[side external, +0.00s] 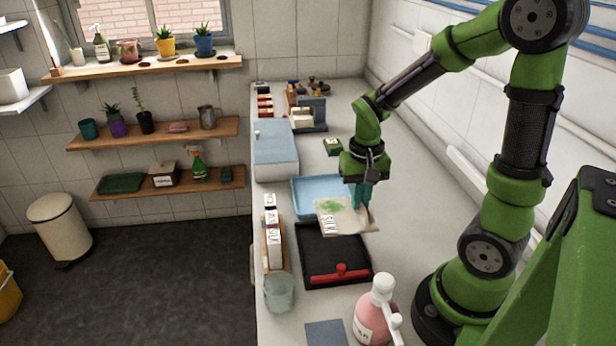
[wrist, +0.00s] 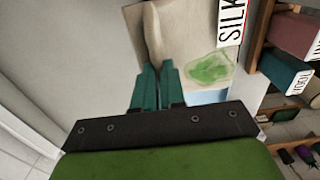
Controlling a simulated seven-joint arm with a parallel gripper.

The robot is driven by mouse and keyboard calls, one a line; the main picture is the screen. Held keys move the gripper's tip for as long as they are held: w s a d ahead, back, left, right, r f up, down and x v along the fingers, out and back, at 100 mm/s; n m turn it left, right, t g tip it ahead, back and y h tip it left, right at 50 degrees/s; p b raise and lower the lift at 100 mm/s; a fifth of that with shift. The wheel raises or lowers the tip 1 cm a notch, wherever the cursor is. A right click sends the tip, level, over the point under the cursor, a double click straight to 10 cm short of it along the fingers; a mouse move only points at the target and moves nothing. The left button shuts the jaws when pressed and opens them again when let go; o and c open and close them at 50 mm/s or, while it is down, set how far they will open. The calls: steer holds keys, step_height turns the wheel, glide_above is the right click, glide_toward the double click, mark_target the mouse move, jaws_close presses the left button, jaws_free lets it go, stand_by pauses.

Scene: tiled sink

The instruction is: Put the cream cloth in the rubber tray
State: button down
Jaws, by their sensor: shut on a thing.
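The cream cloth (side external: 356,219) has a green stain and a white tag reading SILK. My gripper (side external: 362,206) is shut on it and holds it above the counter, over the gap between two trays. The wrist view shows the cloth (wrist: 185,28) at the teal fingers (wrist: 158,72), with the stain to their right. A black tray (side external: 318,240), which looks like rubber, lies in front of the cloth, with a red-handled tool (side external: 341,272) in it. A light blue tray (side external: 309,188) lies behind, partly hidden by the cloth and gripper.
A pink pump bottle (side external: 373,318) and a glass (side external: 279,294) stand near the front. A row of labelled things (side external: 272,235) runs along the left edge. A blue-lidded box (side external: 274,150) and a small green pack (side external: 333,147) are behind. The counter's right side is mostly clear.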

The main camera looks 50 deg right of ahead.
mark_target(349, 216)
steer(key=a, duration=0.1)
steer(key=a+r, duration=0.1)
steer(key=a, duration=0.1)
steer(key=shift+w+a+r, duration=0.15)
steer(key=shift+w+r, duration=0.15)
steer(key=shift+r, duration=0.1)
steer(key=f, duration=0.5)
steer(key=shift+a, duration=0.2)
steer(key=shift+f, duration=2.2)
steer(key=shift+f, duration=0.15)
steer(key=c, duration=1.2)
jaws_free()
